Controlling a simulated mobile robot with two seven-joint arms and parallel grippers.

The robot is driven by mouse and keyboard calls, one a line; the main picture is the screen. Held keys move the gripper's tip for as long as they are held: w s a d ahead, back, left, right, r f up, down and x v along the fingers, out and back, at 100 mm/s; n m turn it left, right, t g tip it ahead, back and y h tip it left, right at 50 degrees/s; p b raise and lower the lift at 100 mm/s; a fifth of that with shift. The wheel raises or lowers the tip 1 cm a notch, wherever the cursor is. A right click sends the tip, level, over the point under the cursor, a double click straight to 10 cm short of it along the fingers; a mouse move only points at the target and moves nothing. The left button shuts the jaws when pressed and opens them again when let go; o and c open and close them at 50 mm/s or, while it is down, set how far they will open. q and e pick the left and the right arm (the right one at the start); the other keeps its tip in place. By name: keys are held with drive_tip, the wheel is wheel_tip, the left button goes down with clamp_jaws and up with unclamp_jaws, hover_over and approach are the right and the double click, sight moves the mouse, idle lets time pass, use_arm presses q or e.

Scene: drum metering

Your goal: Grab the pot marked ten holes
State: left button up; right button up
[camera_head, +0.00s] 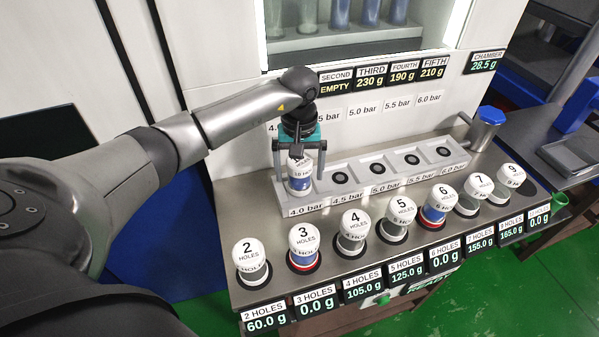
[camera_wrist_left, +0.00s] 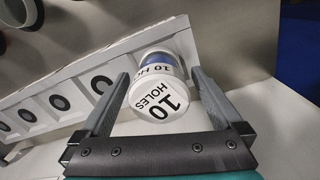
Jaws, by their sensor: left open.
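The pot marked 10 holes (camera_head: 300,186) has a white lid and a blue band. It stands upright at the 4.0 bar place, the leftmost place of the grey rack. In the left wrist view its lid (camera_wrist_left: 158,98) reads "10 HOLES". My left gripper (camera_head: 300,172) is open above and around the pot, with one finger on each side. My right gripper is not in view.
The rack (camera_head: 352,187) has several empty round places to the right. A front row holds more pots, from the 2 holes pot (camera_head: 250,262) to the 9 holes pot (camera_head: 510,178). A blue-topped metal cylinder (camera_head: 485,130) stands at the right. A panel with weight displays rises behind.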

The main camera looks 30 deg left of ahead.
use_arm(q)
drive_tip(key=shift+f, duration=0.95)
drive_tip(key=shift+c, duration=0.2)
drive_tip(key=shift+r, duration=0.1)
clamp_jaws()
